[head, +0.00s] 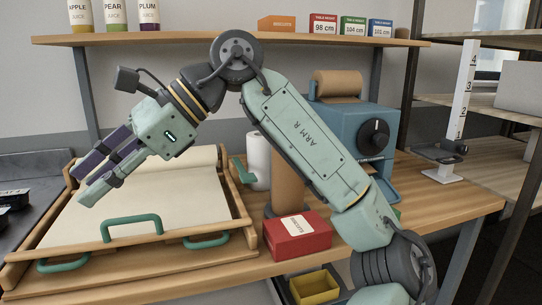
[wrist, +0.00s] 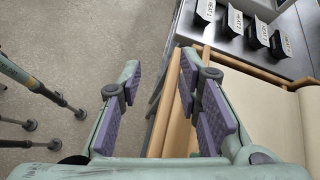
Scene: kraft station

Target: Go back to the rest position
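My gripper (head: 88,180) is raised on the left side of the head view, in front of and above a wooden tray. Its purple-padded fingers point down and to the left. In the wrist view my gripper (wrist: 158,85) has its two fingers spread apart with nothing between them. Through the gap I see the tray's wooden edge and the floor. My arm rises from the lower right, bends at the top of the head view and comes down to the gripper.
The wooden tray (head: 240,222) with green handles holds cream paper (head: 160,205). A red box (head: 297,236), a yellow bin (head: 315,287), a white roll (head: 258,160) and a blue machine (head: 345,125) stand at right. Shelf (head: 190,38) above holds juices and boxes. Dark labelled blocks (wrist: 235,22) lie on a grey counter.

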